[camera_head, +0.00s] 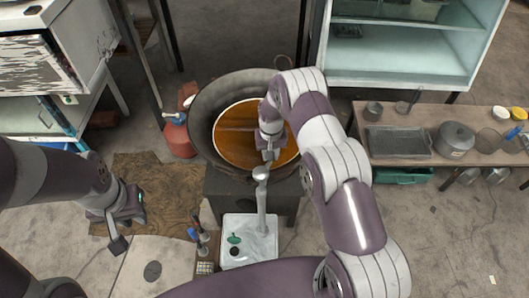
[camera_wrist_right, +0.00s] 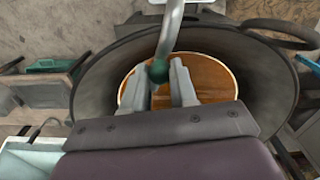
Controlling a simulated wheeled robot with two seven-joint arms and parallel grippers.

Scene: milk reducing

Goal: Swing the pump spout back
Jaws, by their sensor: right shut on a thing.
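The pump spout is a pale grey curved tube (camera_head: 262,200) in the head view, rising in front of the wide dark pan. In the right wrist view the tube (camera_wrist_right: 173,25) comes down from the top edge and ends in a dark green ball (camera_wrist_right: 158,71). My right gripper (camera_head: 269,153) is over the near part of the pan. Its fingers (camera_wrist_right: 163,82) are shut on the spout's green-tipped end. The head view hides this contact. My left gripper (camera_head: 119,236) is away at the lower left, above the floor; its finger gap is unclear.
The dark pan (camera_head: 203,110) holds orange-brown liquid (camera_head: 232,140) and sits on a dark stove (camera_head: 228,187). A white basin (camera_head: 262,250) lies below the spout. A red can (camera_head: 178,138) stands left. A wooden bench (camera_head: 392,148) with pots is right.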

